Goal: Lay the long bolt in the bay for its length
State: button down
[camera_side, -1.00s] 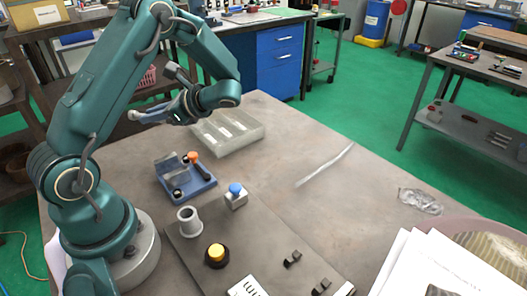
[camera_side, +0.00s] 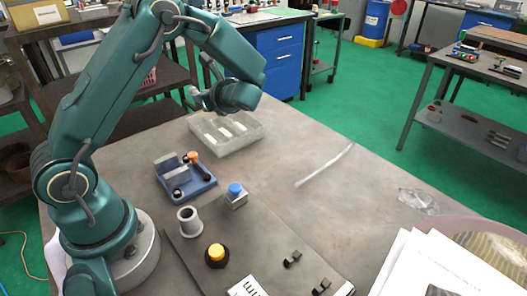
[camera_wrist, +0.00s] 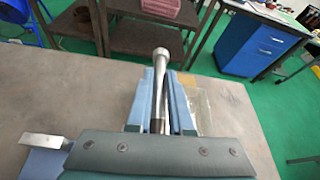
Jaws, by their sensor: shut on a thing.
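My gripper (camera_side: 203,98) is over the back left part of the grey bay tray (camera_side: 250,138) in the side view. In the wrist view its blue jaws (camera_wrist: 161,90) are shut on the long bolt (camera_wrist: 160,62), a grey metal bolt with its round head beyond the jaw tips. The bolt's lower part is partly hidden between the jaws. The tray has several pale labels or slots on it; which bay suits which length cannot be read. Part of the tray shows behind the right jaw in the wrist view (camera_wrist: 218,105).
A blue fixture (camera_side: 200,186) with an orange knob stands left of the table's middle. A grey cylinder (camera_side: 189,220), a blue-topped block (camera_side: 236,194) and a yellow button (camera_side: 216,252) are nearer the front. A clear strip (camera_side: 325,166) lies right of the tray, with bare table around it.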

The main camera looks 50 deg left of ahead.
jog(key=shift+f, duration=3.85)
jog(key=c, duration=0.7)
grip_release()
jog(key=shift+c, duration=0.2)
jog(key=shift+v, duration=2.55)
